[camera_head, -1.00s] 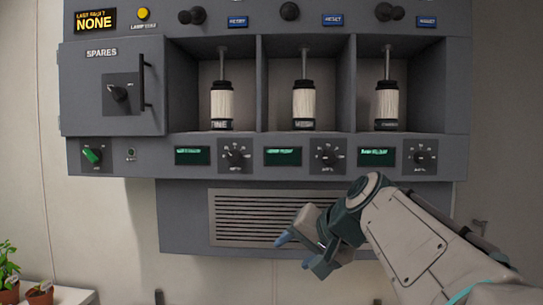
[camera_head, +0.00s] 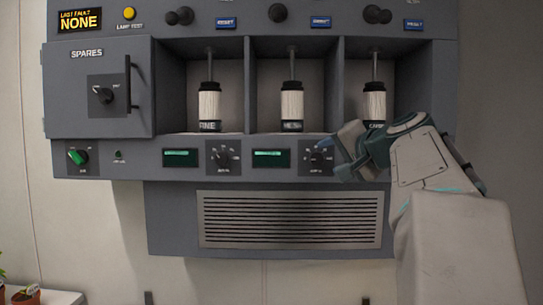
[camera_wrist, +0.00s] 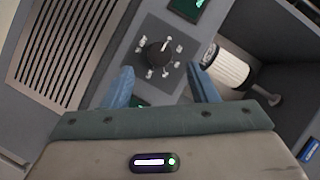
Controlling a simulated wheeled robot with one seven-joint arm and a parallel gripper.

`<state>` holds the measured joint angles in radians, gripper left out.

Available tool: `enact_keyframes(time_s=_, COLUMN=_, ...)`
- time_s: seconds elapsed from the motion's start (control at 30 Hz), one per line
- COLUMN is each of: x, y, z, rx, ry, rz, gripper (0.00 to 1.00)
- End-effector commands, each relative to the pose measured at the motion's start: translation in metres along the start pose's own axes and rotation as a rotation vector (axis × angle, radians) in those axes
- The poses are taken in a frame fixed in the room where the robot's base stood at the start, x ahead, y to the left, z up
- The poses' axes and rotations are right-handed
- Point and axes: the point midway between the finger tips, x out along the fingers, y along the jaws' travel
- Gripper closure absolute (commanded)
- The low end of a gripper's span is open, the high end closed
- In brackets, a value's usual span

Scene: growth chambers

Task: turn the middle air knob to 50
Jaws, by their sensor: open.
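The middle air knob (camera_head: 320,157) is a dark round knob on a square plate, under the middle cartridge bay. In the wrist view a dark knob (camera_wrist: 157,53), apparently the same one, has pale marks around it, too small to read. Its white pointer line is toward the top of that picture. My gripper (camera_head: 346,153) is just right of the middle knob in the head view. In the wrist view its two blue fingers are apart, with the knob ahead of the gap (camera_wrist: 160,84) and nothing between them. I cannot tell any contact.
The left air knob (camera_head: 222,156) is to the left; the right one is hidden behind my arm. Green displays (camera_head: 271,158) sit between knobs. White cartridges (camera_head: 292,102) stand in the bays above. A vent grille (camera_head: 290,219) is below. A green switch (camera_head: 77,156) is far left.

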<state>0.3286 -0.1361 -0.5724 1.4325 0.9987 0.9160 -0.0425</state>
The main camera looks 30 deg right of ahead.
Motion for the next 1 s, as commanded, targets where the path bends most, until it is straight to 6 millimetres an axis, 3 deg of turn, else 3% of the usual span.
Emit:
enact_keyframes(time_s=0.1, x=0.022, y=-0.001, z=-0.001, rx=0.001, ry=-0.001, rz=0.002, gripper=0.47)
enact_keyframes(time_s=0.3, x=0.044, y=0.000, z=-0.001, rx=0.000, ry=0.000, rz=0.001, gripper=0.47)
enact_keyframes(time_s=0.67, x=0.049, y=0.000, z=0.000, rx=0.000, ry=0.001, rz=0.000, gripper=0.47)
enact_keyframes(time_s=0.83, x=0.049, y=0.000, z=0.000, rx=0.000, ry=0.001, rz=0.000, gripper=0.92)
enact_keyframes(time_s=1.0, x=0.049, y=0.000, z=0.000, rx=0.001, ry=0.001, rz=-0.001, gripper=0.91)
